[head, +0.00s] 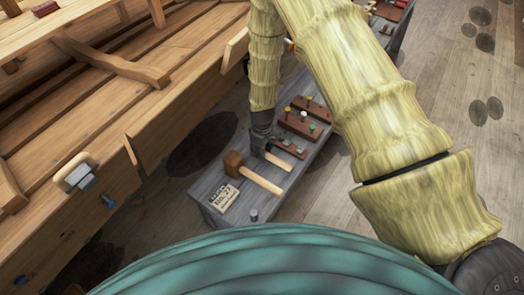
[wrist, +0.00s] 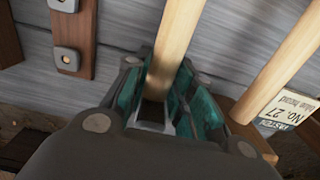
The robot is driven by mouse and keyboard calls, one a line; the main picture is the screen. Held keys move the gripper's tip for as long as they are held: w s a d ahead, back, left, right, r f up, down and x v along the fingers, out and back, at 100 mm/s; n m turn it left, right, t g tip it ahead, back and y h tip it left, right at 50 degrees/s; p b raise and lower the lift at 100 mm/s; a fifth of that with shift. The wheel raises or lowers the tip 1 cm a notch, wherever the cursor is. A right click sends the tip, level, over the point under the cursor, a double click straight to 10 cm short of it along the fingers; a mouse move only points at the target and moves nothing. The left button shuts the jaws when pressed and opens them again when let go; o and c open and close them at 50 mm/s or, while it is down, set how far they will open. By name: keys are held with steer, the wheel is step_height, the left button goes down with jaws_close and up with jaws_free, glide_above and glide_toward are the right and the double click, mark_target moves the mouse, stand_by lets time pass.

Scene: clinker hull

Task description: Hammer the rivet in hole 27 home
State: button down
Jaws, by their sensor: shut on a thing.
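My gripper (head: 266,146) is low over the grey bench in the head view. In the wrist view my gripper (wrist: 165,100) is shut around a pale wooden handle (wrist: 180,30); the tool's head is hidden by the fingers. Beside it lies a wooden mallet (head: 234,164), its handle (wrist: 283,65) also showing in the wrist view. A card reading No. 27 (head: 224,196) lies near the mallet head. Blue pins (head: 108,201) stick out of the wooden hull (head: 60,215) on the left. I cannot tell which hole is number 27.
The grey bench (head: 232,212) carries dark red racks (head: 298,123) with coloured pins and a strip (wrist: 85,40) with square metal plates. A metal cylinder (head: 254,215) stands at its near end. A wooden-backed metal block (head: 77,177) sits against the hull. Floor lies right.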

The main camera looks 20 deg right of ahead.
steer(key=shift+r+p, duration=0.5)
steer(key=shift+r, duration=0.15)
stand_by(0.4)
steer(key=shift+r+p, duration=2.65)
steer(key=shift+r, duration=1.35)
steer(key=c, duration=1.8)
jaws_free()
jaws_close()
